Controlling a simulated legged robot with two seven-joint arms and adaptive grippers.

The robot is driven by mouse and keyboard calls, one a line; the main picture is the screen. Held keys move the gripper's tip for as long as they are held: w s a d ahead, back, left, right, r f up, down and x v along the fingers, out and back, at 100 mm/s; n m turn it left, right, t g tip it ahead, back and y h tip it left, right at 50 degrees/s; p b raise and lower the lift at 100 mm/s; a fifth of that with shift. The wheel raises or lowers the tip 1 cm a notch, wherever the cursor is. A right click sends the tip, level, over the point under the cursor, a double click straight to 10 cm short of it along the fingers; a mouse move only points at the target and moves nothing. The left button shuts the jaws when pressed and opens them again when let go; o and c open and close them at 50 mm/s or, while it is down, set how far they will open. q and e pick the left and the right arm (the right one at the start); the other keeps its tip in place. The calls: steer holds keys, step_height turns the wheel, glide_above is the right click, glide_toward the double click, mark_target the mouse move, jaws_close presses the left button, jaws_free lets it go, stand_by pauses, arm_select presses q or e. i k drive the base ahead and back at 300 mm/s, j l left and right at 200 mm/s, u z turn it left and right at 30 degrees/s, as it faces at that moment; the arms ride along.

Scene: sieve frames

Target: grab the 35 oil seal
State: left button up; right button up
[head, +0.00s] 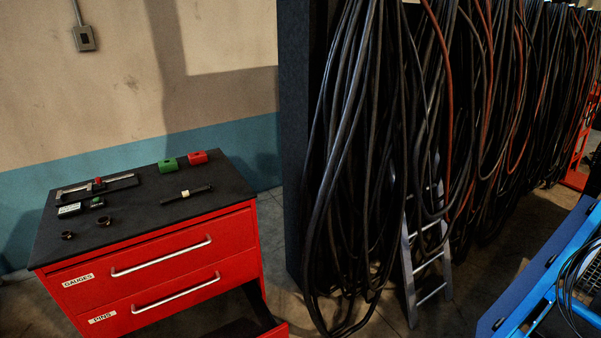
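Two small dark brownish rings lie near the front left of the black top of a red drawer cabinet (165,262). One ring (68,236) is nearer the left edge; the other ring (104,221) is a little to its right and farther back. They look like seals or bushings, but no size marking can be read, so I cannot tell which is the 35 oil seal. Neither of my grippers is in view.
The cabinet top also holds a caliper (98,186), a small gauge (80,207), a dark rod (186,194), a green block (168,165) and a red block (197,158). A lower drawer stands open. Hanging hoses (360,140), a ladder (428,265) and a blue frame (540,280) are rightward.

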mark_target(66, 235)
steer(key=j+u, duration=0.1)
steer(key=u, duration=1.45)
steer(key=i+z, duration=0.15)
steer(key=i, duration=0.2)
